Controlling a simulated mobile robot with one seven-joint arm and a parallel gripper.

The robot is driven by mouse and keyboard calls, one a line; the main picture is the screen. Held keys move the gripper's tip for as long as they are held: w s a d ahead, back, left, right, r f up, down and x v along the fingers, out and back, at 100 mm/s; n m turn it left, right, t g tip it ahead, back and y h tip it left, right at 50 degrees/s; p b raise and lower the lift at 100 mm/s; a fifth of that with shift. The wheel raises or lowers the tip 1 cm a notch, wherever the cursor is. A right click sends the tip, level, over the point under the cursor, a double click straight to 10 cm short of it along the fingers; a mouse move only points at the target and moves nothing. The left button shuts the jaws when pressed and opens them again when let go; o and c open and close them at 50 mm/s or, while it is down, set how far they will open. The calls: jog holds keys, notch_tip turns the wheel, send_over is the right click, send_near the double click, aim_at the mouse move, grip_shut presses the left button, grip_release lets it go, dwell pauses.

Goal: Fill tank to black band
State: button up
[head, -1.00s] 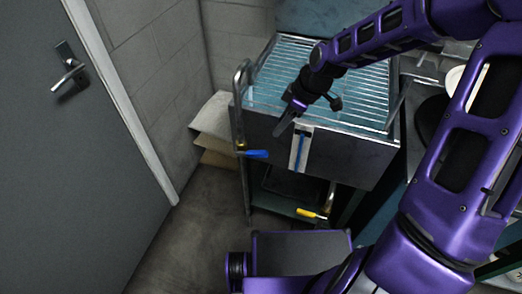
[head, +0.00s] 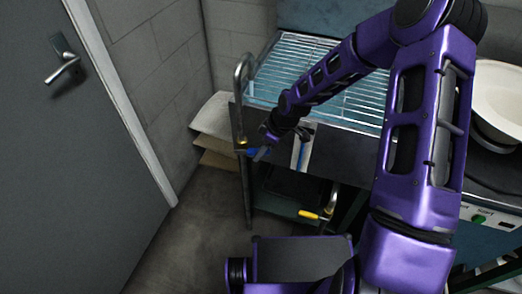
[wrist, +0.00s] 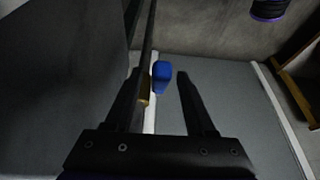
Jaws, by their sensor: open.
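The metal tank (head: 345,160) has a wire rack over its top and stands against the back wall. Its front carries a pale gauge strip (head: 295,152) with a blue column, partly hidden by my arm; I cannot make out the black band. A pipe (head: 238,110) at the tank's left corner has a blue valve handle (head: 250,153). A yellow valve handle (head: 309,214) sits lower right, below the tank. My gripper (head: 262,154) is open beside the blue handle. In the wrist view the blue handle (wrist: 162,77) appears between the open fingertips, with no grip on it.
A grey door (head: 70,150) is at the left. Folded cardboard (head: 212,125) leans by the tank's left side. A white bowl (head: 500,95) and a panel with a green button (head: 478,219) are at the right. The floor (head: 195,240) before the door is clear.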

grip_shut()
dwell(0.3)
dwell(1.2)
